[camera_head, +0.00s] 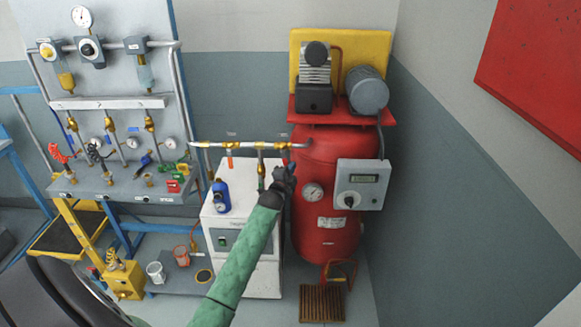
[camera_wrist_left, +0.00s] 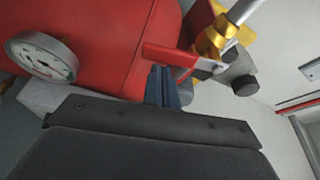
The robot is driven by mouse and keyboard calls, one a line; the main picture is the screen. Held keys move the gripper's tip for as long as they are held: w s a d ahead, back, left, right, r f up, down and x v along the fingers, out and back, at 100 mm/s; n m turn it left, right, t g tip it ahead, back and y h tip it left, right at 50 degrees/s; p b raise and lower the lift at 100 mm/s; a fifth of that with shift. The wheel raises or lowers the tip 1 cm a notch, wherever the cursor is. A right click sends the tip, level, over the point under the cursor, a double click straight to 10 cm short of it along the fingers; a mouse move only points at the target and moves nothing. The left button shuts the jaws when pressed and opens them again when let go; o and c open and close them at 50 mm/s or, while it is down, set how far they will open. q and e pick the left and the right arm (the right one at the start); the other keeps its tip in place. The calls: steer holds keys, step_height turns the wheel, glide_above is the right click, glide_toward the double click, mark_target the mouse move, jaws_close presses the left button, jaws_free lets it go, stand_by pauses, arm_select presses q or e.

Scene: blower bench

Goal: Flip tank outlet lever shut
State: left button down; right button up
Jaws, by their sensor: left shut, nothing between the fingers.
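The tank outlet valve is a brass body (camera_wrist_left: 215,38) on a metal pipe in the left wrist view, with a flat red lever (camera_wrist_left: 170,55) sticking out to the left, across the pipe's line. In the head view brass fittings (camera_head: 283,147) show where the pipe meets the red tank (camera_head: 325,240); the lever there is hidden behind my gripper. My left gripper (camera_head: 289,168) is shut and empty in front of the tank. Its bluish fingers (camera_wrist_left: 163,76) are right beside the lever's underside in the wrist view; I cannot tell whether they touch. My right gripper is not in view.
A tank gauge (camera_head: 312,192) and a grey control box (camera_head: 361,185) are close to my left gripper. A white cabinet (camera_head: 262,285) with a blue device (camera_head: 221,195) stands left of the tank. The gauge panel (camera_head: 110,60) is further left. The floor right of the tank is clear.

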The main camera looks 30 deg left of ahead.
arm_select(q)
steer(key=shift+s+a, duration=0.1)
steer(key=shift+a, duration=0.05)
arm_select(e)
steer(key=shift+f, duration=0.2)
arm_select(q)
steer(key=shift+s+a+f+m+g+p, duration=0.2)
steer(key=shift+a+m+g+p, duration=0.15)
steer(key=shift+m, duration=0.4)
steer(key=shift+s+a+f+m+g+p, duration=0.15)
steer(key=shift+s+a+m+g+p, duration=0.15)
steer(key=shift+m, duration=0.45)
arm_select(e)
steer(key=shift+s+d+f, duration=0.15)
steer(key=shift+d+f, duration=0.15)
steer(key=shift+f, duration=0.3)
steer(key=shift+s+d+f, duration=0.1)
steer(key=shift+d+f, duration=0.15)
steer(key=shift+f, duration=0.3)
arm_select(q)
steer(key=shift+w, duration=0.1)
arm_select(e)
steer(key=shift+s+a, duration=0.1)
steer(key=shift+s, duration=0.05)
